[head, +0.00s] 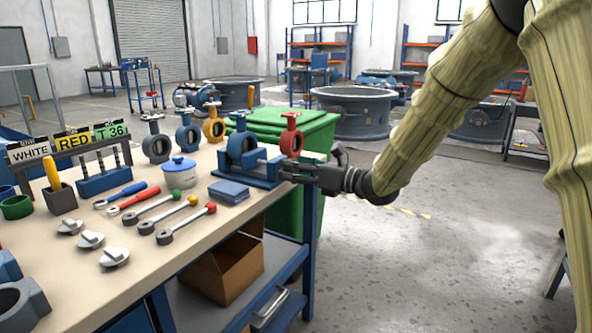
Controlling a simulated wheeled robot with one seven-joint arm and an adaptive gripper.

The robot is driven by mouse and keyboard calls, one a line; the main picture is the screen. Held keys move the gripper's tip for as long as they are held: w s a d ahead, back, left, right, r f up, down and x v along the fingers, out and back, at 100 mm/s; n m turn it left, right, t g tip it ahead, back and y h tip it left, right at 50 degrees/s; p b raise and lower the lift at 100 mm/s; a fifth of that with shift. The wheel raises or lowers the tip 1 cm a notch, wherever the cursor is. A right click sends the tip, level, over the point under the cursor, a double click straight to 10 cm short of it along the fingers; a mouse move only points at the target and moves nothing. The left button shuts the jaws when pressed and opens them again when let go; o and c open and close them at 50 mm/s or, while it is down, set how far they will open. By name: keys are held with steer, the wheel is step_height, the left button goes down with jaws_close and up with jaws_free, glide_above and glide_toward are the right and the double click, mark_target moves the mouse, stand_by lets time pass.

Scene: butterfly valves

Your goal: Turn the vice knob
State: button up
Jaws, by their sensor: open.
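The blue vice (262,178) stands at the right end of the workbench (150,235). A blue butterfly valve (240,146) sits upright at it. My gripper (288,172) is at the vice's right end, reaching in from the right over the bench edge. Its fingers are open and lie at or around the place of the vice knob. The knob itself is hidden behind the fingers or too small to make out, and I cannot tell whether they touch it.
A red valve (291,135) stands just behind my gripper. Grey, blue and yellow valves line the bench's back edge. A green bin (308,200) is behind the bench.

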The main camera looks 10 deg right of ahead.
steer(key=c, duration=1)
